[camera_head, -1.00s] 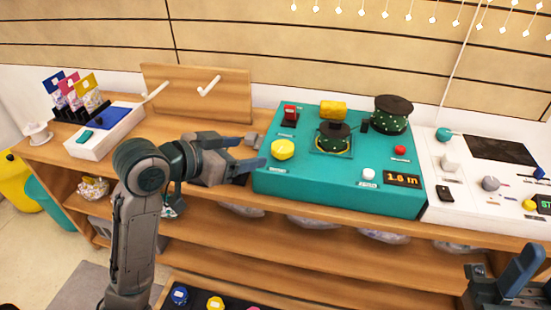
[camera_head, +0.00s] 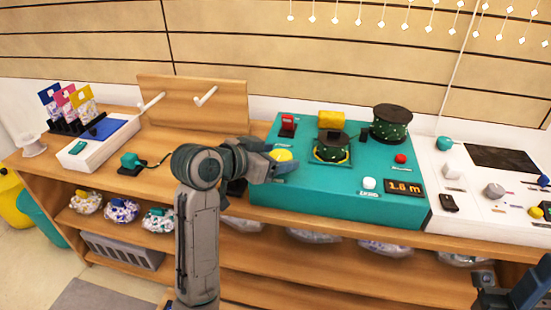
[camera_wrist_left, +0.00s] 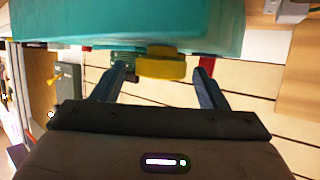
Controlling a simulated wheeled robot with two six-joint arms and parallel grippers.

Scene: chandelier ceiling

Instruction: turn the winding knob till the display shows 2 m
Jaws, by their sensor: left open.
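The yellow winding knob (camera_head: 281,155) is on the front left of the teal machine (camera_head: 335,195). My left gripper (camera_head: 285,162) is open at the knob and partly covers it in the head view. The display (camera_head: 404,188) at the machine's front right appears to read 1.6 m. My right gripper (camera_head: 512,290) is at the bottom right, cut by the frame edge.
A red switch (camera_head: 288,122), a yellow block (camera_head: 331,119), a larger spool (camera_head: 391,125), a red button (camera_head: 400,158) and a white button (camera_head: 369,184) are on the machine. A white panel (camera_head: 470,205) adjoins it on the right. A teal tool (camera_head: 131,162) lies left of my arm.

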